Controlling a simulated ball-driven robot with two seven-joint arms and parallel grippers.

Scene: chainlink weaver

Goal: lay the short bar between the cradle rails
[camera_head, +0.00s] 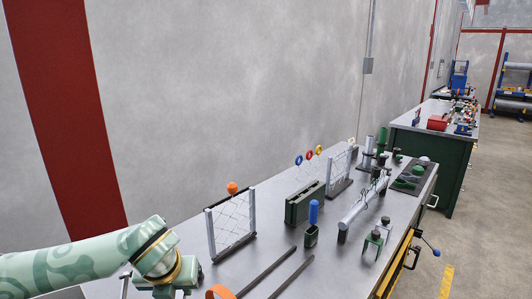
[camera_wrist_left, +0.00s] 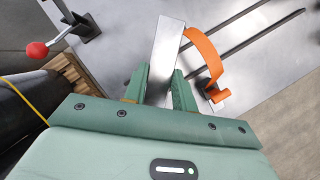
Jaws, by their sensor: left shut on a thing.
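My left gripper (camera_wrist_left: 160,74) is shut on a flat silver bar, which I take to be the short bar (camera_wrist_left: 166,42). The bar sticks out beyond the fingertips, above the metal bench. Two dark parallel rails (camera_wrist_left: 236,20) (camera_wrist_left: 265,34), which look like the cradle rails, lie beyond and to the right of the bar. The rails also show in the head view (camera_head: 266,271) (camera_head: 291,278), to the right of my left gripper (camera_head: 172,292). The bar is not clearly seen there, and the fingers are cut off by the lower edge. My right gripper is not in view.
An orange curved strip (camera_wrist_left: 206,52) stands close to the bar's right side. A red-knobbed lever (camera_wrist_left: 38,50) is at the upper left of the wrist view. A mesh frame (camera_head: 232,226), blue-handled tool (camera_head: 313,212) and silver tube (camera_head: 362,207) stand farther along the bench.

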